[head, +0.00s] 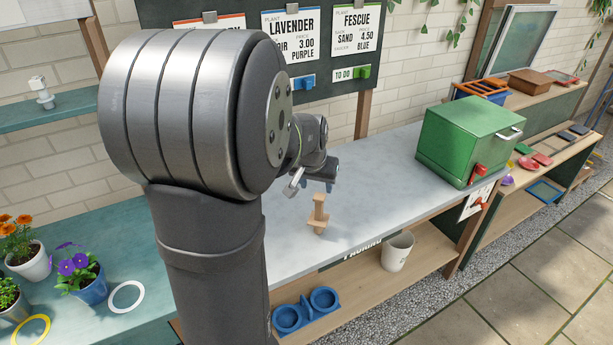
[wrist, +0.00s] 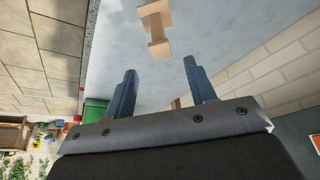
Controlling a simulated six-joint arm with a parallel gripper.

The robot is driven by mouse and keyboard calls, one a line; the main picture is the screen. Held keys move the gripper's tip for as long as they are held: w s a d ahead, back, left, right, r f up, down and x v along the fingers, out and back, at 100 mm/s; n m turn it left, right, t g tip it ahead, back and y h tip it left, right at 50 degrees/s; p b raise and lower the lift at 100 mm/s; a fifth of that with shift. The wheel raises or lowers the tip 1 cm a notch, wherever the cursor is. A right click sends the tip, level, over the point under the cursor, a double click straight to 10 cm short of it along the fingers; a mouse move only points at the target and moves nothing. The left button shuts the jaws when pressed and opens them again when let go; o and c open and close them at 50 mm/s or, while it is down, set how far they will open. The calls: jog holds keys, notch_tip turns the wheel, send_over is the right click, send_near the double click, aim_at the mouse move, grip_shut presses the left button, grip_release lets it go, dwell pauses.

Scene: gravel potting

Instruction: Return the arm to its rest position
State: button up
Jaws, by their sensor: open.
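My gripper (head: 318,184) is above the grey worktop (head: 385,180), near its middle. In the wrist view its two blue-grey fingers (wrist: 158,88) are spread apart with nothing between them. A small light-wood piece (head: 318,214) with a wide base, narrow middle and wider top stands on the worktop just below and in front of the gripper. It also shows in the wrist view (wrist: 155,28), beyond the fingertips and apart from them. My large grey arm link covers the left-middle of the head view.
A green box (head: 462,140) stands on the worktop at right. Potted flowers (head: 80,270) and a white ring (head: 126,296) sit on the green bench at left. A white pot (head: 397,252) and a blue two-cup holder (head: 306,308) are on the shelf below. A sign board (head: 350,95) stands behind.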

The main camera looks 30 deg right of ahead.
aim_at(320, 195)
jog(key=x, duration=1.2)
jog(key=shift+f, duration=0.25)
notch_tip(320, 195, up, 3)
jog(key=shift+f, duration=0.1)
jog(key=shift+r, duration=0.4)
